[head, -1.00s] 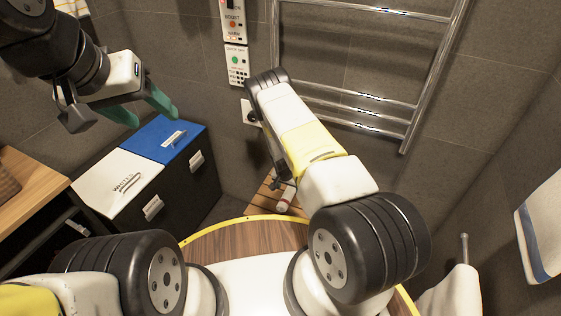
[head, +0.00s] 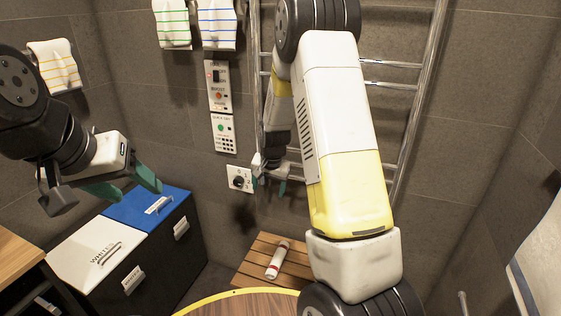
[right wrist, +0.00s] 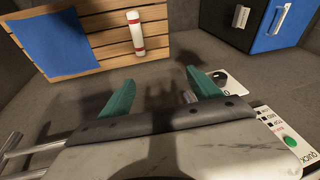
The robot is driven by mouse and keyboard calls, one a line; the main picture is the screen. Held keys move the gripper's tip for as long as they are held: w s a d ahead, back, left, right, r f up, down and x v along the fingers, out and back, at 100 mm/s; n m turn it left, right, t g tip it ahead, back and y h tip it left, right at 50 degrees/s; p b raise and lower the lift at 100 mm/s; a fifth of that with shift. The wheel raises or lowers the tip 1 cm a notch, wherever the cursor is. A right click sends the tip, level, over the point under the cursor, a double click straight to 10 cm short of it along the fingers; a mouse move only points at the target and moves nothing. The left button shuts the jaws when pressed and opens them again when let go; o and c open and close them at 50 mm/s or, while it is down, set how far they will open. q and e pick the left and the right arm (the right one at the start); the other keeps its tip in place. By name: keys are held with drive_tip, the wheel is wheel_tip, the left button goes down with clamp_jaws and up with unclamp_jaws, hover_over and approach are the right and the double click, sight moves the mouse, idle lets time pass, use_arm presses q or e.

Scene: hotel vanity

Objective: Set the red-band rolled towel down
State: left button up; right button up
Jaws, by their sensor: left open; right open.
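The rolled towel (head: 279,259), white with red bands, lies on a slatted wooden bench (head: 247,269) at the bottom centre of the head view. In the right wrist view the towel (right wrist: 135,33) lies across the slats at the top. My right gripper (head: 271,182) is open and empty, above and apart from the towel, near the grey wall and a round wall dial. Its two green fingers (right wrist: 160,84) show with nothing between them. My left gripper (head: 127,190) is open and empty above the hampers on the left.
Hampers with a white lid (head: 92,252) and a blue lid (head: 150,207) stand at the left. A chrome towel rail (head: 410,132) is behind my right arm. A wall dial (head: 239,179) is beside my right gripper. A blue cloth (right wrist: 52,43) lies on the slats.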

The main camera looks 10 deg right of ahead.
drive_tip(key=s+r+n+t+y, duration=0.1)
drive_tip(key=s+r, duration=0.3)
drive_tip(key=r, duration=0.3)
drive_tip(key=s+r+n, duration=0.1)
drive_tip(key=s+r, duration=0.2)
drive_tip(key=r, duration=0.4)
drive_tip(key=s+r+n, duration=0.1)
drive_tip(key=s+r, duration=0.3)
drive_tip(key=s, duration=0.3)
drive_tip(key=s+r+n+t, duration=0.1)
drive_tip(key=s+r, duration=0.3)
drive_tip(key=s, duration=0.4)
drive_tip(key=s+r+n, duration=0.2)
drive_tip(key=s+r, duration=0.2)
drive_tip(key=s, duration=0.3)
drive_tip(key=shift+s+a+t+y, duration=0.3)
drive_tip(key=shift+y, duration=0.1)
drive_tip(key=shift+r, duration=0.15)
